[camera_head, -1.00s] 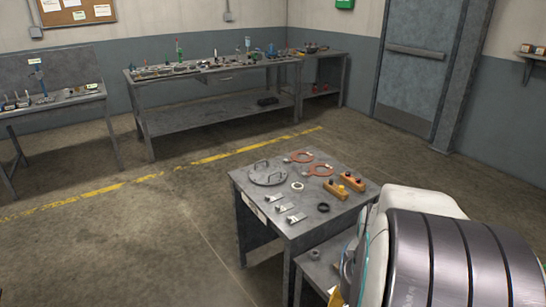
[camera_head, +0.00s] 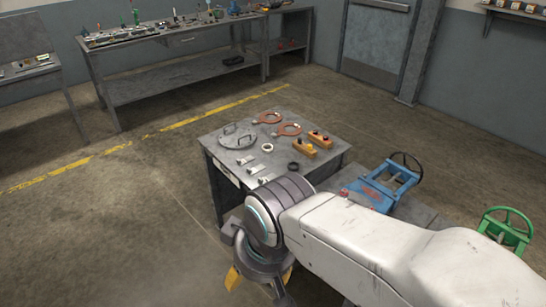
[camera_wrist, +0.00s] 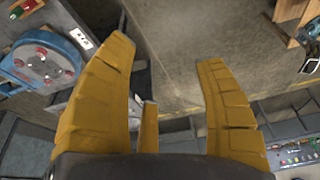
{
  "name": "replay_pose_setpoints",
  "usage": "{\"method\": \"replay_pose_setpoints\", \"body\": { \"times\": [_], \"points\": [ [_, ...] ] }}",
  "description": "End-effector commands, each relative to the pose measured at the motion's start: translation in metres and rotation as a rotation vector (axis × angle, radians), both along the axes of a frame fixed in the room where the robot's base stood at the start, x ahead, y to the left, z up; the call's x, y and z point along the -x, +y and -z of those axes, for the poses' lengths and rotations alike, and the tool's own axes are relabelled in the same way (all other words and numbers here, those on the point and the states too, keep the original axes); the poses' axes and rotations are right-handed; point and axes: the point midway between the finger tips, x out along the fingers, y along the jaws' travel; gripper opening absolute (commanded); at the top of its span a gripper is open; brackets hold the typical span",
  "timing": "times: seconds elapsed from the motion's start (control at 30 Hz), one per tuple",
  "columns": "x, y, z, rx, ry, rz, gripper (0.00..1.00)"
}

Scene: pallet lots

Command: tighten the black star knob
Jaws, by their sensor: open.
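I cannot make out a black star knob in either view. My gripper (camera_head: 260,284) hangs at the lower middle of the head view, in front of the small grey table (camera_head: 212,160), partly hidden by my wrist. In the wrist view my gripper (camera_wrist: 166,52) has its yellow fingers spread wide, with nothing between them but floor behind.
The small table holds a lid with handles (camera_head: 238,136), orange rings (camera_head: 288,129), yellow-brown blocks (camera_head: 302,149) and a black ring (camera_head: 293,166). A blue frame with a black handwheel (camera_head: 382,185) and a green handwheel (camera_head: 508,226) stand right. Floor is clear at left.

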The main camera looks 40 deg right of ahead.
Motion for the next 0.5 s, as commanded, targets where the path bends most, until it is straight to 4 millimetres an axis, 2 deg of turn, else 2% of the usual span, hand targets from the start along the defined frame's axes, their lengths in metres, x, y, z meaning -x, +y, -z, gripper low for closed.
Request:
{"method": "replay_pose_setpoints", "body": {
  "times": [0.33, 0.43, 0.5],
  "points": [
    [-0.006, -0.006, 0.0, 0.004, 0.005, 0.018, 0.64],
    [-0.019, -0.019, -0.001, 0.012, 0.02, 0.053, 0.64],
    [-0.032, -0.035, -0.001, 0.02, 0.035, 0.09, 0.64]
  ]
}}
